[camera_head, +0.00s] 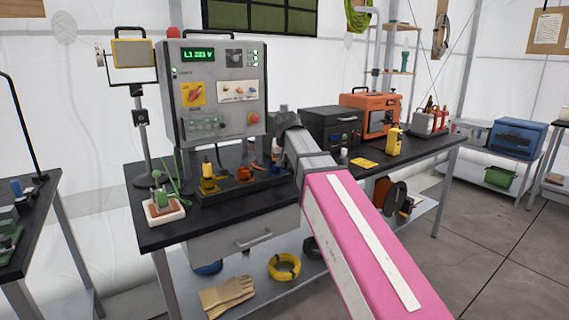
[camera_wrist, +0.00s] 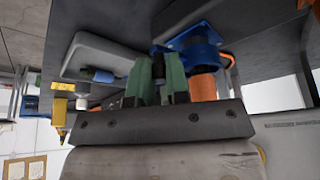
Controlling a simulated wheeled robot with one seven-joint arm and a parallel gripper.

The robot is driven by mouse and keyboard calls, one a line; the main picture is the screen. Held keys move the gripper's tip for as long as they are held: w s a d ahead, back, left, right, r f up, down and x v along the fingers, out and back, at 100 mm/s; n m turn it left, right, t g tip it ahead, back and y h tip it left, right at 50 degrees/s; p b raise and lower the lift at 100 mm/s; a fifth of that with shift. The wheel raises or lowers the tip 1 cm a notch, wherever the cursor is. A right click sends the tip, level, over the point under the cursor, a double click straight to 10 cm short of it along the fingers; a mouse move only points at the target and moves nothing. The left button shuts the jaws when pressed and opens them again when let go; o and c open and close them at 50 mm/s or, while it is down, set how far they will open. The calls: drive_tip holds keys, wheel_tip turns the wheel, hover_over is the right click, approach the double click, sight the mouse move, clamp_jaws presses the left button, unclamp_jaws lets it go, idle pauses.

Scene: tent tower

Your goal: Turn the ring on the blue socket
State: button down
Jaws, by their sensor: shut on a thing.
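The blue socket (camera_wrist: 207,52) shows in the wrist view as a blue flange on the dark panel, just beyond my fingers. My gripper (camera_wrist: 160,72) has its two green fingers closed around a small dark part, the ring (camera_wrist: 158,68), at the left edge of the blue flange. The fingers hide most of the ring, so its turn angle cannot be read. In the head view my arm covers the blue socket and the gripper.
A grey control box (camera_head: 213,95) stands behind. An orange part (camera_wrist: 203,86) sits right of my fingers in the wrist view.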

drive_tip(key=w+d+n+g+y, duration=0.1)
drive_tip(key=w+n+g+y, duration=0.2)
drive_tip(key=w+n, duration=0.5)
drive_tip(key=shift+w+n+y, duration=0.15)
drive_tip(key=shift+n+y, duration=0.55)
drive_tip(key=shift+n, duration=3.4)
drive_tip(key=shift+g, duration=0.3)
drive_tip(key=c, duration=1.1)
unclamp_jaws()
drive_tip(key=shift+d, duration=0.1)
drive_tip(key=v, duration=1)
drive_tip(key=shift+r, duration=0.45)
